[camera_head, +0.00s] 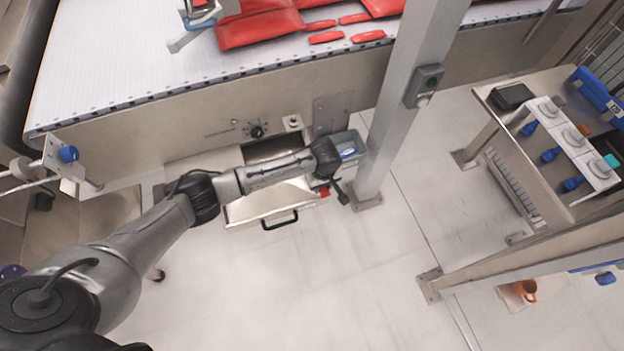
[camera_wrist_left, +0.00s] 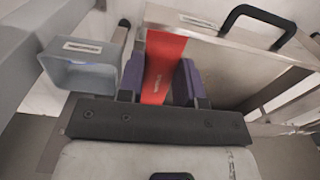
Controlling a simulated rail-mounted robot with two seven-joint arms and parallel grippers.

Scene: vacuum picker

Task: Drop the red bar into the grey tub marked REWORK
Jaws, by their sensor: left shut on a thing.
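The red bar (camera_wrist_left: 162,66) stands between the two purple fingers of my left gripper (camera_wrist_left: 166,84), which is shut on it. In the head view only a small red bit (camera_head: 324,191) of the bar shows beside my left gripper (camera_head: 332,190). A grey tub (camera_wrist_left: 84,76) with a white label is left of the bar in the left wrist view, apart from it; the label is too small to read. In the head view a grey tub (camera_head: 353,138) shows just behind my left wrist, partly hidden by it. My right gripper is not in view.
A steel drawer (camera_head: 262,204) with a black handle is under my left forearm. A grey post (camera_head: 392,110) stands close right of the wrist. The conveyor (camera_head: 130,50) with red packs (camera_head: 258,28) lies behind.

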